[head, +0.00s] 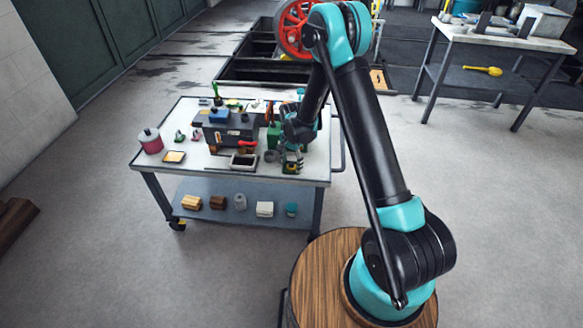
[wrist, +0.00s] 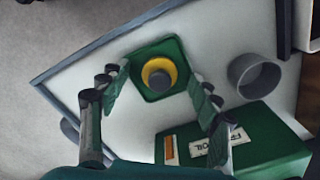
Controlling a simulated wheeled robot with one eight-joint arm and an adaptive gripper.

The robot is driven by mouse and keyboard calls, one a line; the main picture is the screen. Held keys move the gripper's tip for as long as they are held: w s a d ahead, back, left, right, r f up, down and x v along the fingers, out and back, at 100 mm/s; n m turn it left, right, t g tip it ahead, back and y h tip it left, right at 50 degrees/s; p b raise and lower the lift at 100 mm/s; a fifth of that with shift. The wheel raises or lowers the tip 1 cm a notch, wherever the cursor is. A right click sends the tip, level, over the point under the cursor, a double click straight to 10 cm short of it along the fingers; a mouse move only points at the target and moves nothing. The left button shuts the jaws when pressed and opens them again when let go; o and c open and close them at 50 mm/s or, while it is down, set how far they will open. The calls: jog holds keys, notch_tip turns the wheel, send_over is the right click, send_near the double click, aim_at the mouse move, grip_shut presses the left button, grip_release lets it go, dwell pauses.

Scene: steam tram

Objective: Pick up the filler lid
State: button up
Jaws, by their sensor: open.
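A round piece with a grey knob and a yellow ring, which looks like the filler lid (wrist: 158,76), sits in a green square dish (wrist: 152,46) in the wrist view. In the head view the dish area (head: 291,169) is at the trolley's front right corner, mostly hidden by my gripper. My gripper (wrist: 160,92) is open and empty, with its fingers on either side of the lid. Whether the fingers touch the dish I cannot tell. In the head view my gripper (head: 292,154) points down over that corner.
Several items lie on the lower shelf (head: 222,213).

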jog(key=c, duration=1.2)
